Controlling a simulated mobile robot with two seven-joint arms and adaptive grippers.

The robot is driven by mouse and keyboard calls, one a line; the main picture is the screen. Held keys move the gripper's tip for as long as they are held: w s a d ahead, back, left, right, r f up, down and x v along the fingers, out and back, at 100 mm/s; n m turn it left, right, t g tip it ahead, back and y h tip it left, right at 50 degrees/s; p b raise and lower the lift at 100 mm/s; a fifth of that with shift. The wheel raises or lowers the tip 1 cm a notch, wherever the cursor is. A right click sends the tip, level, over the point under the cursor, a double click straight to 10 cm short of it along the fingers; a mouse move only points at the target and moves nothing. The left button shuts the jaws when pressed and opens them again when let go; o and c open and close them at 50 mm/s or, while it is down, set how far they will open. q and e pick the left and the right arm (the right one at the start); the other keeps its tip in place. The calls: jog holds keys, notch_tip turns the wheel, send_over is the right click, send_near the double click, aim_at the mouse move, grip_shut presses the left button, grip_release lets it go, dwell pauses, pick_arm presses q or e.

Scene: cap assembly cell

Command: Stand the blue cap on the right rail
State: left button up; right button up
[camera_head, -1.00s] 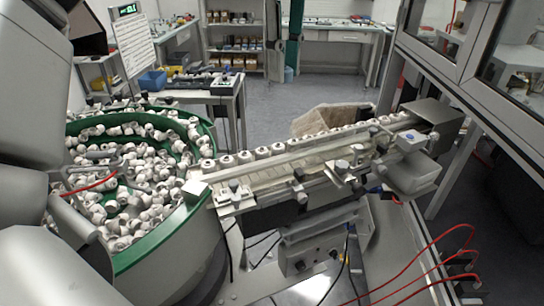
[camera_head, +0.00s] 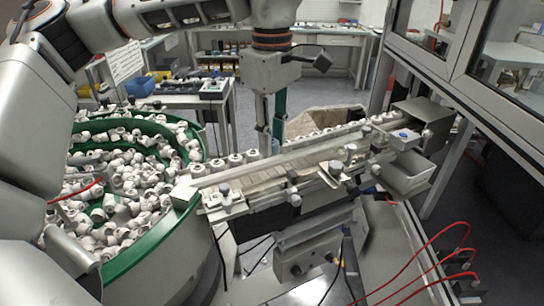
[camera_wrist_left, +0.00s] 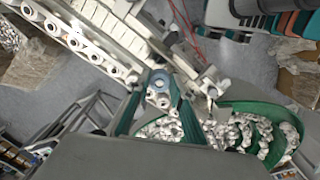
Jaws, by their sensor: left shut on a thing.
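The blue cap (camera_wrist_left: 158,79) shows as a pale blue ring between the fingertips of my left gripper in the left wrist view. My left gripper (camera_head: 269,143) points down over the row of white caps in the head view and is shut on the blue cap. Only a bluish sliver of the cap (camera_head: 275,147) shows there. The rail (camera_head: 330,135) carries a row of white caps, which runs beside the cap in the left wrist view. I cannot tell whether the cap touches the rail, nor which stretch is the right rail. My right gripper is not in view.
A green-rimmed bowl feeder (camera_head: 150,240) full of white caps stands at the left. Clamps and knobs (camera_head: 335,167) line the near side of the rail. A grey box (camera_head: 425,112) stands at its right end. A glazed cabinet (camera_head: 500,70) is at the right.

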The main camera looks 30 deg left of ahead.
aim_at(272, 173)
pick_arm(q)
jog(key=shift+f, duration=2.35)
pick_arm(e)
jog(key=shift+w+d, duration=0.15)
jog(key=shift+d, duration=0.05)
pick_arm(q)
jog(key=shift+f, duration=0.3)
jog(key=o, duration=0.6)
jog(key=shift+o, duration=0.2)
jog(key=shift+r, duration=0.1)
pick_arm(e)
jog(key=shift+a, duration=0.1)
pick_arm(q)
jog(key=shift+r, duration=0.3)
notch_tip(272, 173, up, 10)
jog(key=shift+r, duration=0.95)
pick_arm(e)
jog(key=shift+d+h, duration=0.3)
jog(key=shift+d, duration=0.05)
